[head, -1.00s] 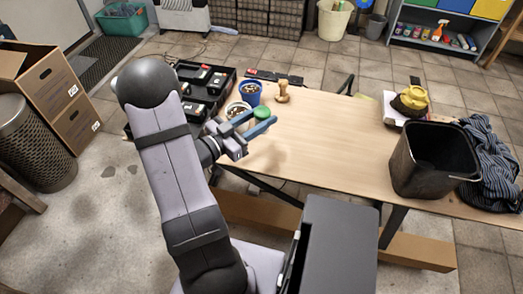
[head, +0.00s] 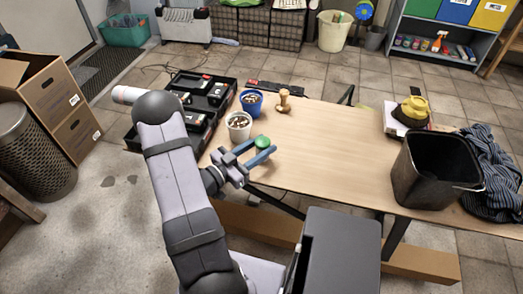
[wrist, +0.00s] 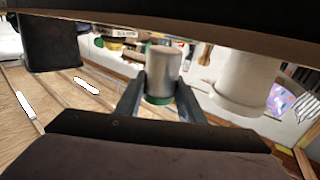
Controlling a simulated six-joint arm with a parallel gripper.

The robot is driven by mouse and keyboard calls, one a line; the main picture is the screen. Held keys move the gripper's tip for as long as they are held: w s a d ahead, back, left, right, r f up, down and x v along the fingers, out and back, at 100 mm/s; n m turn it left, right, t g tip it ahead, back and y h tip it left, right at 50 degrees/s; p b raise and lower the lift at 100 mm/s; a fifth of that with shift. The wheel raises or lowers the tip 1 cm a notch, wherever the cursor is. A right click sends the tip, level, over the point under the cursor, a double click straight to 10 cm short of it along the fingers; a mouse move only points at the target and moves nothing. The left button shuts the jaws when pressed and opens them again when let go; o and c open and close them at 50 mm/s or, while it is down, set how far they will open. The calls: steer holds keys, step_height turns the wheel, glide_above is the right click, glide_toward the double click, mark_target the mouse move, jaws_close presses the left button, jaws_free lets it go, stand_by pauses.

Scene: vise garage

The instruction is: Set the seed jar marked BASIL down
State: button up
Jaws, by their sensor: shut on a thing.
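A jar with a green lid (head: 262,142) is in my gripper in the head view, over the near left part of the table. My gripper (head: 263,147) is shut on it, one finger on each side. In the wrist view the jar's pale body (wrist: 164,66) stands between the fingertips, with its green lid toward the bottom of the picture. I cannot read any marking on it. The frames do not clearly show whether its base touches the table (head: 325,155).
A white pot (head: 239,132) is just beyond the jar, with a blue pot (head: 252,110) behind it. A wooden stamp (head: 284,100) stands nearby. A black compartment tray (head: 228,118) lies left. A black bin (head: 405,180) stands right. The table's middle is clear.

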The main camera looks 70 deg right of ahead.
steer(key=shift+f, duration=0.85)
steer(key=shift+f, duration=0.15)
steer(key=o, duration=1.1)
steer(key=shift+r, duration=0.2)
steer(key=b+v, duration=0.1)
steer(key=v, duration=1.1)
